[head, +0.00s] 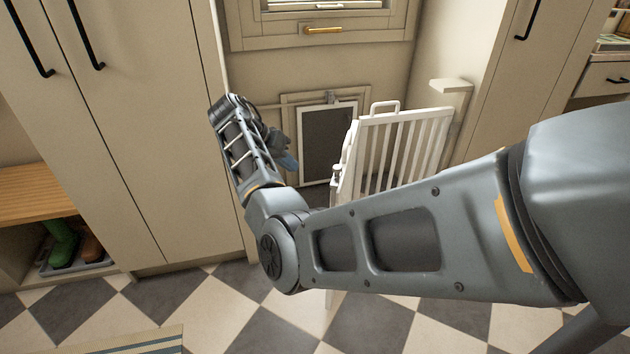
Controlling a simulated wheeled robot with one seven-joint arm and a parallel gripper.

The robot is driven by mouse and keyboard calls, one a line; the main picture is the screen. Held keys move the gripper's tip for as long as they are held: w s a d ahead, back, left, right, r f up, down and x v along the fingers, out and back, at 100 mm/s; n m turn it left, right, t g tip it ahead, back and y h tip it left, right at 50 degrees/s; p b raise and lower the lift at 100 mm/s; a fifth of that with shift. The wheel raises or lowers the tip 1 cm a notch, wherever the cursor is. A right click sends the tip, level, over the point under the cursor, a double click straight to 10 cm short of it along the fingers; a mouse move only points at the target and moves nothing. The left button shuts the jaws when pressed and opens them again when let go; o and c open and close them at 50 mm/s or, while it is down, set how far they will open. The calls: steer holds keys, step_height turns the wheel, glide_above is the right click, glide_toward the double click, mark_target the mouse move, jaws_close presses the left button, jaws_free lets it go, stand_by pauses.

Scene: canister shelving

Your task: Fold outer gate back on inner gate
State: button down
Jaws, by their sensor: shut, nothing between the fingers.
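The white slatted inner gate (405,145) runs from a post on the right toward the middle. It has a loop handle on its top rail. The outer gate (345,172) shows nearly edge-on at its left end and comes toward me at an angle. My forearm hides most of its lower part. My gripper (289,161) is left of the outer gate and apart from it in the picture, partly hidden behind my wrist. Its small bluish fingertips look shut and hold nothing.
A dark pet-door panel (327,143) in a pale frame is on the wall behind. Tall cabinets (120,120) with black handles stand at left, close to my wrist. A capped post (452,105) stands at right. A striped mat (130,343) lies on the checkered floor, which is otherwise clear in front.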

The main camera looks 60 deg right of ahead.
steer(key=s+d+f, duration=0.5)
steer(key=s+f, duration=0.2)
steer(key=shift+s+f+p, duration=0.35)
steer(key=shift+p, duration=0.05)
steer(key=shift+d, duration=0.1)
